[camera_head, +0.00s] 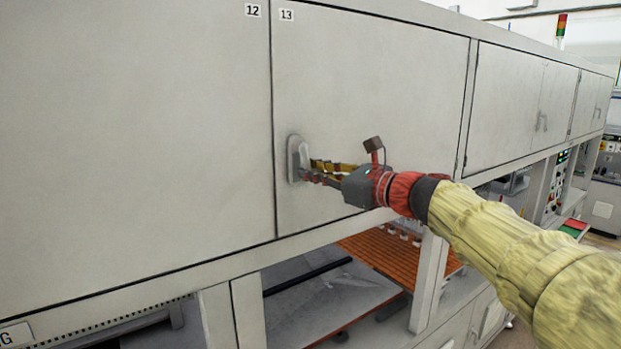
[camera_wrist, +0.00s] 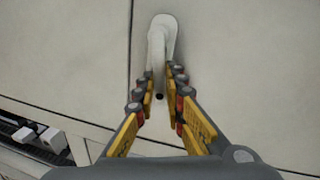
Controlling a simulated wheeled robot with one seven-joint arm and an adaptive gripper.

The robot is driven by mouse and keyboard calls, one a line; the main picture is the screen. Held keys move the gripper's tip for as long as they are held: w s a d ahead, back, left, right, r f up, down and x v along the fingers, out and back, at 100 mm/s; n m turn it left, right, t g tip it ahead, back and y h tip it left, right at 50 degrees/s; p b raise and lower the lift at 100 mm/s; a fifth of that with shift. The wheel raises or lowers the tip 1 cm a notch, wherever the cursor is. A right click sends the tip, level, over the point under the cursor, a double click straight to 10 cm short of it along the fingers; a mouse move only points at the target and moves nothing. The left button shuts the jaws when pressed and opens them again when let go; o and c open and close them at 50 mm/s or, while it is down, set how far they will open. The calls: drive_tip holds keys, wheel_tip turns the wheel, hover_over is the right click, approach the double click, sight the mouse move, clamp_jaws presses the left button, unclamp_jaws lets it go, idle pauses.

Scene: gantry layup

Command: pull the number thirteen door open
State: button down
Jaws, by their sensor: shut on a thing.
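The number thirteen door (camera_head: 370,95) is a flat pale grey panel, labelled 13 at its top left corner. It sits level with the number twelve door beside it, with a thin dark seam between them, and looks closed. Its grey handle (camera_head: 296,157) is at the lower left of the door, near the seam. My gripper (camera_head: 308,172) reaches in from the right and is shut on the handle. In the wrist view the handle (camera_wrist: 162,38) stands between the yellow and dark fingers (camera_wrist: 161,85). The fingertips partly hide the handle's lower part.
The number twelve door (camera_head: 130,130) lies flat to the left. Further cabinet doors (camera_head: 520,95) run along to the right. Below the doors is an open bay with an orange-brown slatted panel (camera_head: 385,258) and grey posts (camera_head: 429,282). A signal light (camera_head: 561,26) stands behind the cabinet.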

sight(310, 154)
drive_tip(key=shift+w+d+r+n+t+h+b, duration=0.1)
drive_tip(key=shift+w+d+r+n+h+b, duration=0.45)
drive_tip(key=shift+n, duration=1.6)
drive_tip(key=shift+w+d+r+n+t+h+b, duration=0.15)
drive_tip(key=shift+d+r+n+h+b, duration=0.45)
drive_tip(key=shift+r+n+b, duration=1.1)
drive_tip(key=shift+w+d+r+n+t+h+b, duration=0.15)
drive_tip(key=shift+w+d+n+h+b, duration=0.35)
drive_tip(key=shift+n, duration=2.15)
drive_tip(key=shift+s+r, duration=0.1)
